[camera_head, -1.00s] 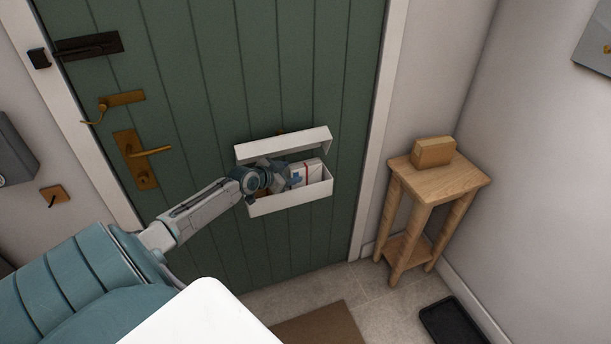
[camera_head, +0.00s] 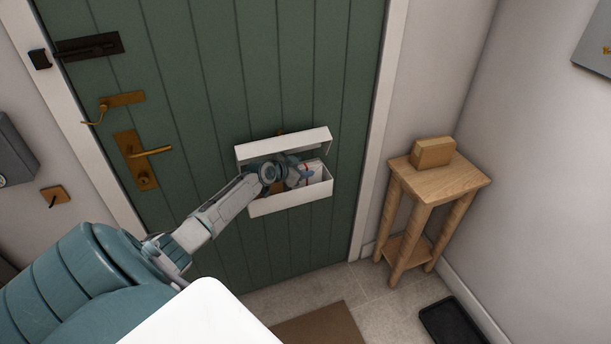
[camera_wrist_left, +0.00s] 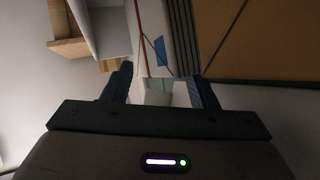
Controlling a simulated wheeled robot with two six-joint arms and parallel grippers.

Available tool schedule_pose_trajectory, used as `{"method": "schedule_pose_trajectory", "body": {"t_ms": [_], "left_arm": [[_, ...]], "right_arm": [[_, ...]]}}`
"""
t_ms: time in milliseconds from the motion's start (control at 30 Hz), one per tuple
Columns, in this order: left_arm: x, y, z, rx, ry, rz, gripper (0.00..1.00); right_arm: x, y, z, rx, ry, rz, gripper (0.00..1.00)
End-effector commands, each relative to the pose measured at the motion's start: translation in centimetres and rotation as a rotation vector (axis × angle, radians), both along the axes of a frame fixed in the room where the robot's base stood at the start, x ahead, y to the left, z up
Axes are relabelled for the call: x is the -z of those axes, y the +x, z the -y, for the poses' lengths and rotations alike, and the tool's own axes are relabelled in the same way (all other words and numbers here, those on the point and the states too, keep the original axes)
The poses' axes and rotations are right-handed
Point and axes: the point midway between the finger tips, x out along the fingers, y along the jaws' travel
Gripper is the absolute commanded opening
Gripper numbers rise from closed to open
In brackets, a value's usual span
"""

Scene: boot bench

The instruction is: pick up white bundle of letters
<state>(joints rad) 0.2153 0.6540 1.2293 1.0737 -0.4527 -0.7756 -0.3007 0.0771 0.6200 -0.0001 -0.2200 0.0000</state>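The white bundle of letters (camera_head: 313,167) stands in a white open box on the green door. In the left wrist view the bundle (camera_wrist_left: 150,25) shows a red band and a blue mark. My left gripper (camera_head: 297,174) reaches into the box from the left. In the left wrist view the fingers of my left gripper (camera_wrist_left: 165,90) are apart, with the near end of the white bundle between or just ahead of them. I cannot tell whether they touch it. My right gripper is not in view.
The white box (camera_head: 290,203) has a raised lid (camera_head: 285,143) above my gripper and a front wall below it. A wooden stand (camera_head: 440,185) with a tan block (camera_head: 433,152) is to the right. A dark tray (camera_head: 455,325) and brown mat (camera_head: 320,328) lie on the floor.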

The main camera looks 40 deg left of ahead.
Motion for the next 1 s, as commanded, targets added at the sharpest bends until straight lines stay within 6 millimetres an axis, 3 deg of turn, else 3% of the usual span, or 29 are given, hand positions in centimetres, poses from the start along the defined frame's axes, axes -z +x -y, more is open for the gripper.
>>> {"method": "schedule_pose_trajectory", "body": {"t_ms": [33,200,267,667,1000], "left_arm": [[0.0,0.0,0.0,0.0,0.0,0.0,0.42],[0.0,0.0,0.0,0.0,0.0,0.0,0.09],[0.0,0.0,0.0,0.0,0.0,-0.001,0.0],[0.0,-0.1,0.0,0.0,0.0,-0.003,0.0],[-2.0,0.5,0.2,-0.003,0.001,0.0,0.0]], "right_arm": [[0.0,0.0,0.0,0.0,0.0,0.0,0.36],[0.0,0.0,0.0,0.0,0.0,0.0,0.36],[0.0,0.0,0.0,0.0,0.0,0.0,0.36],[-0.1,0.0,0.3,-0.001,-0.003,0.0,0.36],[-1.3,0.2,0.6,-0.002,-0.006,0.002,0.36]]}}
